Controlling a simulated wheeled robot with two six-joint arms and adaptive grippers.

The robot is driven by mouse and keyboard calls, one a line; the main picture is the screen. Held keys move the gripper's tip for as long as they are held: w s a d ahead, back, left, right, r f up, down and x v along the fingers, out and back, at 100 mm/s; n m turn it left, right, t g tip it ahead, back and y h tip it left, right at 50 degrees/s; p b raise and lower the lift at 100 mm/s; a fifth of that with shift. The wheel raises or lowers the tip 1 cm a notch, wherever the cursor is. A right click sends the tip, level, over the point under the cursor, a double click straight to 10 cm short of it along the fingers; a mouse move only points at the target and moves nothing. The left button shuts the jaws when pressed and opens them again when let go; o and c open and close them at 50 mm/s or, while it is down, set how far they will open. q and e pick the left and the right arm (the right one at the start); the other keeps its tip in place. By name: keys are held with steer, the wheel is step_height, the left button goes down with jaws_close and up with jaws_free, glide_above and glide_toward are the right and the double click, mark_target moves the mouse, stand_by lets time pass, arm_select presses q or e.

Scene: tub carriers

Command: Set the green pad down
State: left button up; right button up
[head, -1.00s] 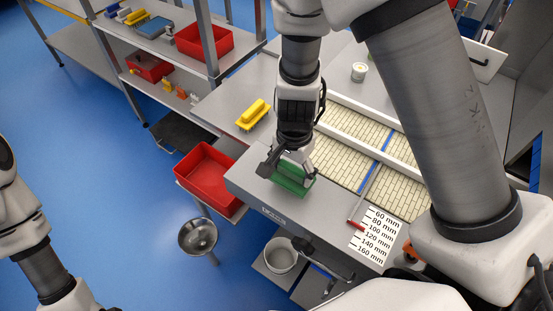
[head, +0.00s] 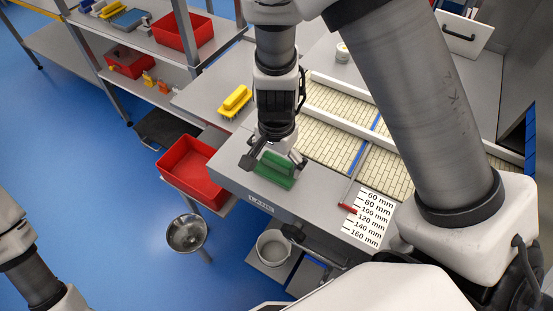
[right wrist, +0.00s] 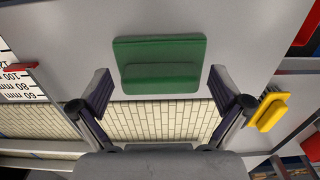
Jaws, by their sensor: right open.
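The green pad (head: 274,171), a flat plate with a raised grip bar, lies flat on the grey bench top (head: 317,207) near its front left corner. My right gripper (head: 273,157) is just above it, open and empty, with one finger on each side. The pad also shows in the right wrist view (right wrist: 160,50), beyond and between the spread fingers (right wrist: 161,88), with a gap to each. My left arm shows at the lower left of the head view, but its gripper is out of view.
A red tub (head: 191,168) stands left of the bench, with a steel bowl (head: 187,233) and a white bucket (head: 273,248) below. A yellow-handled brush (head: 235,101) lies behind the pad. A tiled panel (head: 330,136) and a size card (head: 368,217) lie to the right.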

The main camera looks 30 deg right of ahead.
mark_target(277, 161)
steer(key=shift+r, duration=0.2)
step_height(277, 161, up, 12)
steer(key=p, duration=0.1)
steer(key=shift+f, duration=0.15)
